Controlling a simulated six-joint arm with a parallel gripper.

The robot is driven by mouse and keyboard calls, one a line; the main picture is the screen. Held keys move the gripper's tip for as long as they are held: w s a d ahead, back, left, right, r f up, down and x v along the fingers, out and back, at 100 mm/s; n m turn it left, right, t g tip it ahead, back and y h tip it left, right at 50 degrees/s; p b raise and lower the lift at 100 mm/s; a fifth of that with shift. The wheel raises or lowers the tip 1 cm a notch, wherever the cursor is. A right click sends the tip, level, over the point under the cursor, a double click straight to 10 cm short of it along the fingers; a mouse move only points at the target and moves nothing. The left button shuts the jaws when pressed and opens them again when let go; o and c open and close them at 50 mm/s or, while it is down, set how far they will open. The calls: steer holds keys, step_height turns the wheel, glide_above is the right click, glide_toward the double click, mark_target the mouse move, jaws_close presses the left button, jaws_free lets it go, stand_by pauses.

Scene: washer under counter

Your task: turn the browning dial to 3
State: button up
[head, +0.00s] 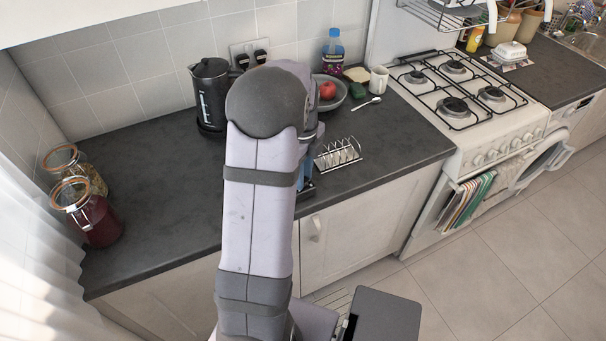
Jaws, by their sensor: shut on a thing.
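The browning dial does not show. A small blue piece (306,177) with a dark lower edge shows just right of my arm, near the front of the counter. It may be part of a toaster, but my arm covers nearly all of it. My arm reaches over the counter from the bottom of the picture. My gripper is hidden behind the arm, so its fingers and anything between them cannot be seen.
A wire toast rack (338,153) stands close right of the blue piece. Behind are a black kettle (211,92), a bowl (331,101) with a red fruit, a mug (378,79) and a spoon (367,103). Jars (95,222) stand left; a gas hob (455,85) is right. The counter's left middle is clear.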

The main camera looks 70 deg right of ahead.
steer(key=shift+n, duration=1.3)
steer(key=o, duration=1.1)
steer(key=shift+c, duration=0.2)
steer(key=shift+r, duration=0.1)
steer(key=shift+r+b, duration=0.8)
steer(key=shift+r, duration=2.8)
